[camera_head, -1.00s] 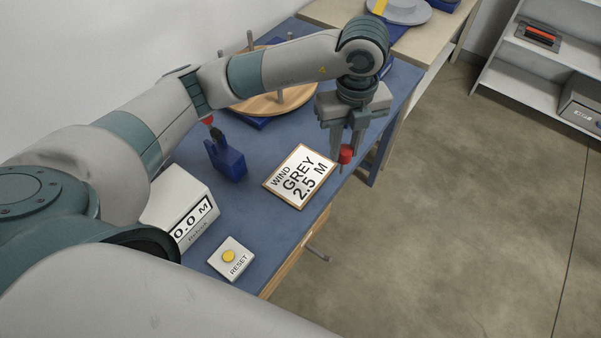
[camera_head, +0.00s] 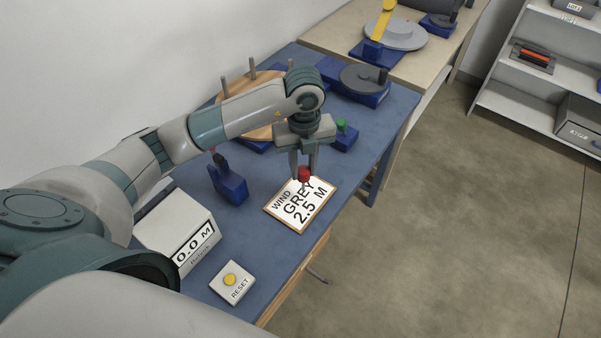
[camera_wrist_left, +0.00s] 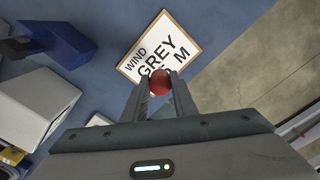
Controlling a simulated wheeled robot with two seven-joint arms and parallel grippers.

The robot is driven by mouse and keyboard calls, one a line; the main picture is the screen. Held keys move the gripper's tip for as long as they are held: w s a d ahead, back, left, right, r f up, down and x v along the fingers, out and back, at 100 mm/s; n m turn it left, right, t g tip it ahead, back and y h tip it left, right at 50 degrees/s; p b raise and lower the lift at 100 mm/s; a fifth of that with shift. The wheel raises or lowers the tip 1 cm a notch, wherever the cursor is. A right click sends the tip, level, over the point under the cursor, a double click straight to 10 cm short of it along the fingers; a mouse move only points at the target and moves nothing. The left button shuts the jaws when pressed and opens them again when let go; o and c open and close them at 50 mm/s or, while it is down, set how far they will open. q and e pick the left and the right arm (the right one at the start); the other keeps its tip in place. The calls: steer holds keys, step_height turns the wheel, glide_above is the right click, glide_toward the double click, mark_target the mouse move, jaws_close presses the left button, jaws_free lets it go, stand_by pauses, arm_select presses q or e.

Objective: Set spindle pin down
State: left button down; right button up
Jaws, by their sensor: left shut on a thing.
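The spindle pin has a red knob (camera_head: 305,174), with a short thin tip showing below it. My left gripper (camera_head: 304,170) is shut on the knob and holds the pin upright over the upper part of the white sign (camera_head: 287,216) reading "WIND GREY 2.5 M". The gap between the tip and the sign is hard to judge. In the left wrist view, the red knob (camera_wrist_left: 159,82) sits between the two fingertips (camera_wrist_left: 160,80) and hides part of the sign's lettering (camera_wrist_left: 150,50). My right gripper is not in view.
A blue block (camera_head: 228,184) with a dark upright part stands left of the sign. A meter box (camera_head: 172,222) reading 0.0 M and a RESET button (camera_head: 231,281) are nearer. A wooden disc with pegs (camera_head: 222,97), a green-knobbed blue block (camera_head: 345,138) and a crank unit (camera_head: 352,92) stand behind.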

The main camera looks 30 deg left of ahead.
mark_target(301, 177)
arm_select(q)
steer(key=shift+w+a+f, duration=0.1)
steer(key=shift+a+f, duration=0.1)
steer(key=shift+a, duration=0.25)
steer(key=shift+f, duration=0.1)
step_height(301, 177, down, 3)
steer(key=shift+r+p, duration=0.2)
steer(key=shift+p, duration=0.65)
steer(key=shift+f, duration=0.6)
steer(key=shift+f, duration=0.2)
